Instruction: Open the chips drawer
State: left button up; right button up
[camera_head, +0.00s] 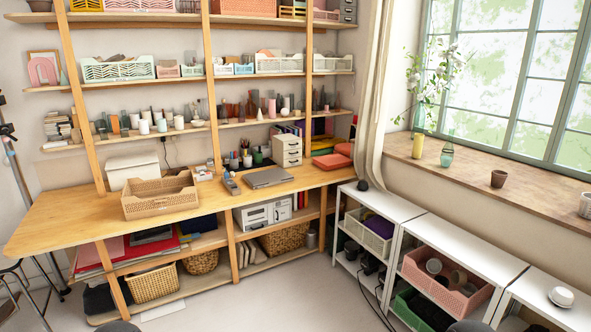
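No drawer in view carries a readable chips label, so I cannot tell which one is the chips drawer. A small cream drawer unit (287,150) stands at the right back of the wooden desk, and its drawers look shut. A white unit (263,213) sits on the shelf below the desk; its front details are too small to tell. A small grey drawer unit (348,11) is at the top right of the wall shelves. Neither of my grippers is in view. Only dark rounded shapes show at the bottom edge.
The wooden desk (75,216) is bare at its left; a wicker tray (160,196), a white box (132,168) and a laptop (267,178) stand on it. White low shelves (470,245) with a pink crate (447,285) line the right. The floor (270,295) between is clear.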

aim_at(288, 151)
jog(key=i+l+z, duration=0.2)
jog(key=i, duration=1.75)
jog(key=j, duration=0.1)
